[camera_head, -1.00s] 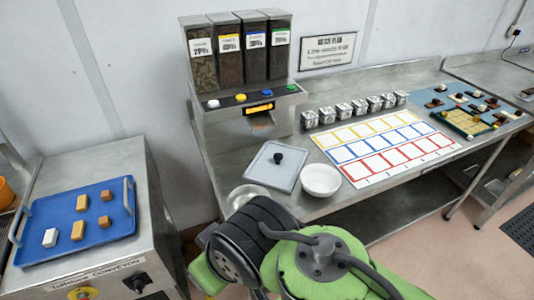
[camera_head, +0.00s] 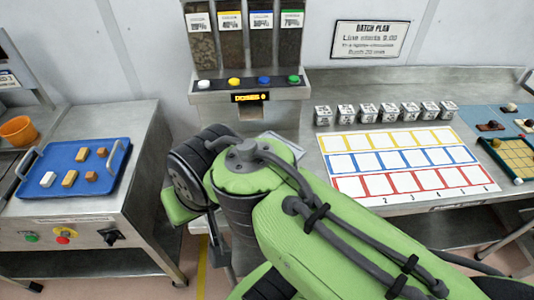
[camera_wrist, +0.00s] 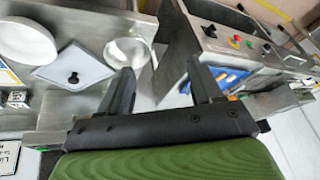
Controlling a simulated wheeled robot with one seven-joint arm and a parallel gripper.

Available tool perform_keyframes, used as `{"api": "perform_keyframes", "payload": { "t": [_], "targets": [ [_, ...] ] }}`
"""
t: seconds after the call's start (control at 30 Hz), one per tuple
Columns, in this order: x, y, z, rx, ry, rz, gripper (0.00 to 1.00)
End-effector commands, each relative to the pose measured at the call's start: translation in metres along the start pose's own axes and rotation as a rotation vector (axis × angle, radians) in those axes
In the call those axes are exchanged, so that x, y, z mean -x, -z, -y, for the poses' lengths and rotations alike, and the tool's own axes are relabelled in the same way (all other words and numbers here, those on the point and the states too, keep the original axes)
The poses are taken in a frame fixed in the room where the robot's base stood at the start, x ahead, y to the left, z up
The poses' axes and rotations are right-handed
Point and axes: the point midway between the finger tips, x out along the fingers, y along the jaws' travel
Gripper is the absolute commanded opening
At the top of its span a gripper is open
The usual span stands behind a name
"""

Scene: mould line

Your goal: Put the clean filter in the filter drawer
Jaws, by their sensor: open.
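No clean filter and no filter drawer can be made out for certain in either view. My gripper (camera_wrist: 160,68) is open and empty in the wrist view, its two dark fingers spread and pointing up the picture. It hangs over the gap between the steel table and a steel cabinet. In the head view my green arm hides the gripper.
A blue tray (camera_head: 61,192) with several small blocks sits on the conveyor cabinet (camera_head: 60,218). A dispenser (camera_head: 246,112) stands on the table. A square grey plate with a black knob (camera_wrist: 73,66), a white bowl (camera_wrist: 25,40) and a steel bowl (camera_wrist: 128,50) lie left of my gripper.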

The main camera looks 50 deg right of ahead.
Motion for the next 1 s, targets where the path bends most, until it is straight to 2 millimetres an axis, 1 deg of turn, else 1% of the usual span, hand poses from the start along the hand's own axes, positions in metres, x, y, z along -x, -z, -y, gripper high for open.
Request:
{"api": "perform_keyframes", "payload": {
  "t": [0.03, 0.17, 0.27, 0.37, 0.47, 0.5, 0.57, 0.6, 0.63, 0.67, 0.7, 0.77, 0.8, 0.9, 1.0],
  "targets": [
    [0.003, 0.01, -0.002, -0.056, -0.009, 0.009, 0.65],
    [0.004, 0.035, -0.011, -0.23, -0.029, 0.033, 0.65],
    [0.003, 0.058, -0.022, -0.401, -0.047, 0.053, 0.65],
    [0.001, 0.084, -0.04, -0.601, -0.066, 0.073, 0.65],
    [-0.004, 0.111, -0.069, -0.851, -0.087, 0.097, 0.65],
    [-0.006, 0.122, -0.085, -0.973, -0.095, 0.107, 0.65],
    [-0.011, 0.14, -0.116, -1.19, -0.107, 0.122, 0.65],
    [-0.015, 0.149, -0.143, -1.356, -0.114, 0.134, 0.65],
    [-0.019, 0.154, -0.165, -1.49, -0.119, 0.142, 0.65],
    [-0.022, 0.157, -0.188, -1.626, -0.12, 0.149, 0.65],
    [-0.027, 0.157, -0.218, -1.801, -0.12, 0.159, 0.65],
    [-0.034, 0.152, -0.258, -2.039, -0.114, 0.174, 0.65],
    [-0.038, 0.146, -0.281, -2.175, -0.106, 0.18, 0.65],
    [-0.046, 0.131, -0.318, -2.41, -0.089, 0.196, 0.65],
    [-0.054, 0.123, -0.331, -2.504, -0.08, 0.203, 0.65]
  ]
}}
